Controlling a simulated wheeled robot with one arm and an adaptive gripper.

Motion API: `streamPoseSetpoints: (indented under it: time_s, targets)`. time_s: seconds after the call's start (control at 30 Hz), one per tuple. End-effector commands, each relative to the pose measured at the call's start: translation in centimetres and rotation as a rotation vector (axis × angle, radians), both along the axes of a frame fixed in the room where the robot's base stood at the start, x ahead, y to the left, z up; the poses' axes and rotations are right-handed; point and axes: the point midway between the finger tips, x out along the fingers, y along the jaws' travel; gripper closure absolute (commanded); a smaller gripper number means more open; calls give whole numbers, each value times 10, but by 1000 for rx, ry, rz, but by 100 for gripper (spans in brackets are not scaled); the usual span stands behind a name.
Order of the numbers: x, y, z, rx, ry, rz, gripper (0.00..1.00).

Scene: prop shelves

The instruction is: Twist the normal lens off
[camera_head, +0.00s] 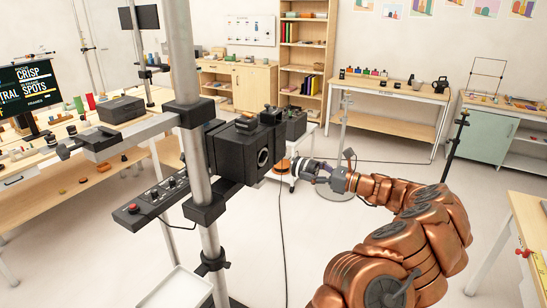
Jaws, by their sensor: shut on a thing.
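The black box camera (240,150) is fixed to a grey metal post stand. Its round lens mount (263,158) faces right and shows as an open hole with a pale rim. My gripper (318,175) is to the right of the camera and is shut on the lens (302,168), a short cylinder with dark and pale bands. The lens lies roughly sideways, pointing towards the mount. A visible gap separates it from the camera. The fingers partly hide the lens's right end.
A black control bar (150,197) with a red button projects from the stand at left. A white tray (176,290) sits low in front. A slim stand (342,135) rises behind my gripper. Work tables line the walls; the floor (400,180) between is mostly open.

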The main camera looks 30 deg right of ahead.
Motion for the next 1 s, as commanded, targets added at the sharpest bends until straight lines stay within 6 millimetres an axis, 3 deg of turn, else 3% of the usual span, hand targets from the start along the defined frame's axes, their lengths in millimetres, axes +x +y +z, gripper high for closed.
streamPoseSetpoints:
  time_s: [0.43, 1.0]
  targets:
    - [-1, 0, 0, 11, 40, 3, 73]
    - [-1, 0, -16, -185, 364, -4, 73]
